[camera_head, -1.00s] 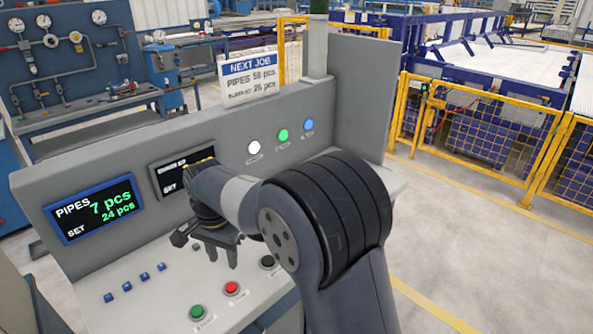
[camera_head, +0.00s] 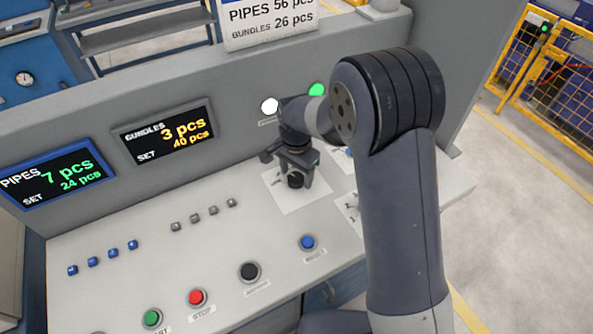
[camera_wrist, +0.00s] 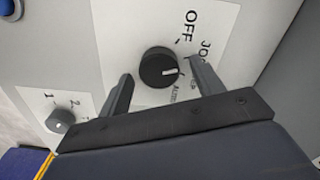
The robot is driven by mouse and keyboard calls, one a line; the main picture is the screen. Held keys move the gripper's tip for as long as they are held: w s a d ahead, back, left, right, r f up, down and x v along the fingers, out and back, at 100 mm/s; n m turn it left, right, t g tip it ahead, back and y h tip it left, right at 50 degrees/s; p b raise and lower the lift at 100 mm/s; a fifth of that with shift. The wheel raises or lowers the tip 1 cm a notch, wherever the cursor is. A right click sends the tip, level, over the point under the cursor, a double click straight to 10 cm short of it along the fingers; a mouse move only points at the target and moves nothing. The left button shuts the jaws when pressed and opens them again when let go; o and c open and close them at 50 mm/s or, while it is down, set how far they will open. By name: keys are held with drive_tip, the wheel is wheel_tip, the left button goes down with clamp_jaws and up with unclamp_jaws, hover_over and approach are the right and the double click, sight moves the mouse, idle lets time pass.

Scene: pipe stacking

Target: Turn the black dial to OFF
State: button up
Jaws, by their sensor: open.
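The black dial (camera_wrist: 158,68) is on a white label plate (camera_wrist: 225,18) in the wrist view. Its white mark points right, towards the JOG side, between the OFF and AUTO lettering and not at OFF. My gripper (camera_wrist: 162,71) is open, with one finger on each side of the dial. A gap shows between the dial and each finger; contact is not visible. The right finger hides part of the lettering. In the head view the dial (camera_head: 296,181) shows small and dark beneath my gripper (camera_head: 291,178), over the sloping panel.
A smaller grey knob (camera_wrist: 60,120) with numbers sits to the left in the wrist view. Blue (camera_head: 307,242), black (camera_head: 249,271), red (camera_head: 196,297) and green (camera_head: 152,317) buttons line the panel front. The upright back panel with displays (camera_head: 165,134) stands close behind my gripper.

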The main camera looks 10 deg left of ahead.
drive_tip(key=c, duration=1)
drive_tip(key=shift+o, duration=0.2)
drive_tip(key=shift+n+b, duration=0.3)
drive_tip(key=shift+n, duration=0.1)
drive_tip(key=n+b, duration=0.1)
drive_tip(key=n, duration=0.1)
drive_tip(key=shift+f+n, duration=0.1)
drive_tip(key=shift+n, duration=0.3)
drive_tip(key=shift+a+n+b, duration=0.1)
drive_tip(key=shift+n+b, duration=0.6)
drive_tip(key=shift+n, duration=1.5)
drive_tip(key=o, duration=1)
drive_tip(key=shift+c, duration=0.2)
